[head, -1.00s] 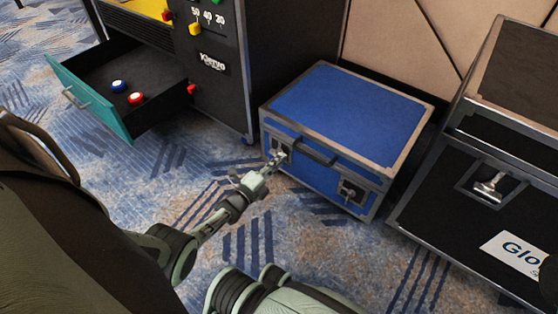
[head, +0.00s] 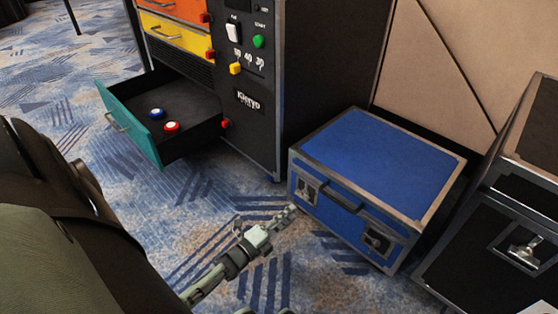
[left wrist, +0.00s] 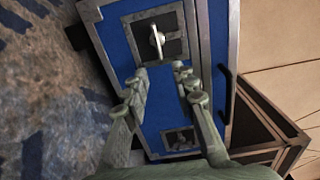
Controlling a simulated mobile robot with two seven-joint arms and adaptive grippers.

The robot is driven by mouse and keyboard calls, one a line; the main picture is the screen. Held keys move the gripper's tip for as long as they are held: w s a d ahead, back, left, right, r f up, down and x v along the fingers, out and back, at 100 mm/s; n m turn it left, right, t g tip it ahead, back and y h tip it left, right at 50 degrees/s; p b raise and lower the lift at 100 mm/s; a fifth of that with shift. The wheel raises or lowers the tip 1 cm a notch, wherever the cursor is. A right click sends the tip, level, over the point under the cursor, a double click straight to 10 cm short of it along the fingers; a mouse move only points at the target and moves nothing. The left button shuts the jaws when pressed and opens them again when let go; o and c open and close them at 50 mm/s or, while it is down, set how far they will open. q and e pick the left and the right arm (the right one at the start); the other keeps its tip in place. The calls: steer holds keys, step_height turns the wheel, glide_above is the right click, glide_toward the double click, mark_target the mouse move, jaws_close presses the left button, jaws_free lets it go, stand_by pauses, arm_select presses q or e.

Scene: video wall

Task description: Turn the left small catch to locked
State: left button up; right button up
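The blue case (head: 380,160) stands on the carpet with two small catches on its front. The left small catch (head: 306,191) shows in the head view and, close up, in the left wrist view (left wrist: 158,41). There its silvery lever lies roughly along the case's length. The right small catch (head: 377,241) also shows at the bottom of the left wrist view (left wrist: 180,140). My left gripper (head: 291,211) is just in front of the left catch, apart from it. In the left wrist view its fingers (left wrist: 161,70) are spread and empty. My right gripper is not in view.
A black cabinet (head: 250,130) with an open teal drawer (head: 132,122) stands left of the case; the drawer holds a blue and a red button. A black case (head: 490,240) stands close on the right. Carpet (head: 330,285) in front is clear.

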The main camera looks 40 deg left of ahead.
arm_select(q)
steer(key=shift+s+a, duration=0.2)
steer(key=shift+s, duration=2.1)
